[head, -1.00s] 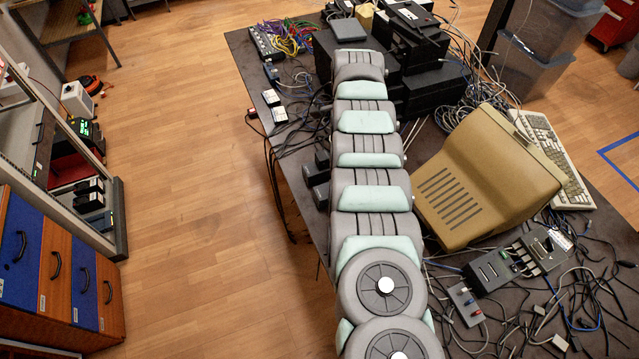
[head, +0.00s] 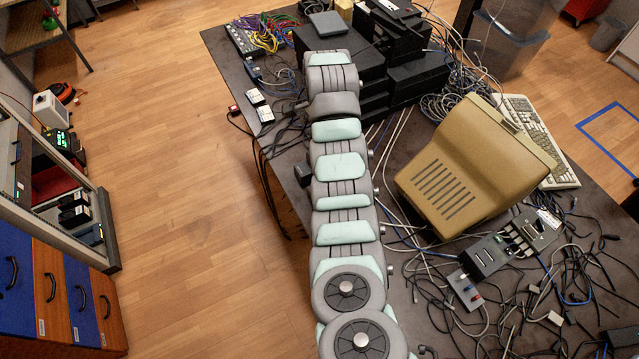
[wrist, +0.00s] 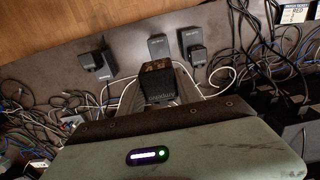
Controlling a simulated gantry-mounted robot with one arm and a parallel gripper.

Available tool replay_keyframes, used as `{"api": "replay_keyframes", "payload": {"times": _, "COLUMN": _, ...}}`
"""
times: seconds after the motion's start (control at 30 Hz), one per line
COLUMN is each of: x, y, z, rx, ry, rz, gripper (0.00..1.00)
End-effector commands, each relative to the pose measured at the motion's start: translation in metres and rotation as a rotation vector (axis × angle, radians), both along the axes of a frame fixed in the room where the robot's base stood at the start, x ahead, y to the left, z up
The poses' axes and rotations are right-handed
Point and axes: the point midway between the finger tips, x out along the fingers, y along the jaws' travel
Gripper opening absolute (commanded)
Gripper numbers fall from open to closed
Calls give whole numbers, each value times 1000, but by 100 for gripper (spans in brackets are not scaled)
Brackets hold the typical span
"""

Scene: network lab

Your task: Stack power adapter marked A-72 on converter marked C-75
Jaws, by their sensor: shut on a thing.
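In the wrist view my gripper (wrist: 158,98) is shut on a black box-shaped adapter (wrist: 157,80) with pale lettering on its face, held in front of the wrist housing. Three black blocks stand beyond it on the dark table: one at left (wrist: 96,64), one in the middle (wrist: 159,47) and one at right (wrist: 192,46). They carry small pale markings that I cannot read, so I cannot tell which is A-72 or C-75. The held adapter appears apart from these blocks, but its height above the table is unclear. In the head view my arm hides the gripper.
Loose cables (wrist: 250,60) lie to the right, and more cables lie at left. In the head view a beige monitor (head: 470,170), a keyboard (head: 535,135) and stacked black equipment (head: 400,70) crowd the table. Its left edge runs beside open wooden floor (head: 180,180).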

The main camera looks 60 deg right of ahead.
Motion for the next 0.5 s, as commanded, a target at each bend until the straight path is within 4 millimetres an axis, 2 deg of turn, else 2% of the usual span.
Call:
{"api": "replay_keyframes", "payload": {"times": 0.03, "x": -2, "y": -1, "z": -15, "rx": 2, "ry": -1, "rz": -3, "gripper": 0}}
{"api": "replay_keyframes", "payload": {"times": 0.23, "x": -1, "y": 1, "z": -57, "rx": 4, "ry": 1, "rz": -2, "gripper": 0}}
{"api": "replay_keyframes", "payload": {"times": 0.5, "x": -1, "y": 1, "z": -122, "rx": 5, "ry": 0, "rz": -3, "gripper": 0}}
